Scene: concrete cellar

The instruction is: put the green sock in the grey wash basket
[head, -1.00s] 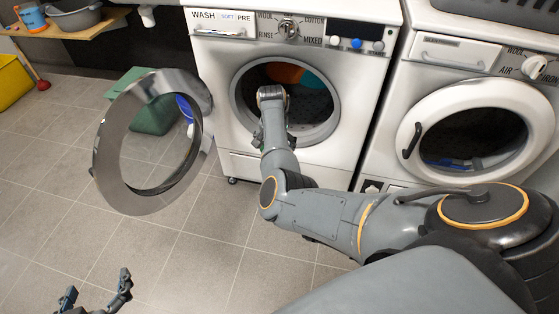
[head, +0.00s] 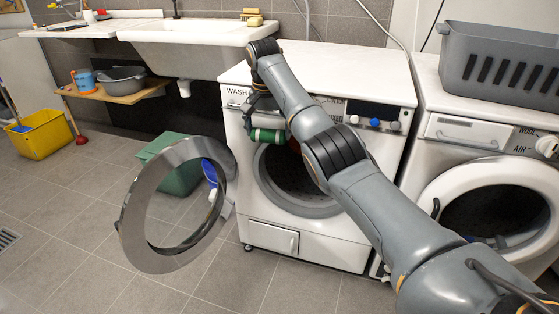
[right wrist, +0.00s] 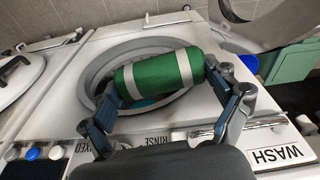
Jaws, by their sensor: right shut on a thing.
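The green sock (head: 268,135), rolled up with white bands, is in my right gripper (head: 262,112), in front of the open washing machine's top left front. In the right wrist view the sock (right wrist: 155,80) lies crosswise between the two fingers of the gripper (right wrist: 168,98). The grey wash basket (head: 500,45), with slotted sides, stands on top of the right machine, at the upper right of the head view. Its inside is mostly hidden. The sock is well to the left of the basket. My left gripper is out of view.
The washing machine's round door (head: 140,228) stands open at the left. The right machine's door (head: 440,190) sticks out in front. The washer's white top (head: 340,70) is clear. A sink (head: 200,45), yellow bucket (head: 42,135) and green box (head: 180,180) are farther left.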

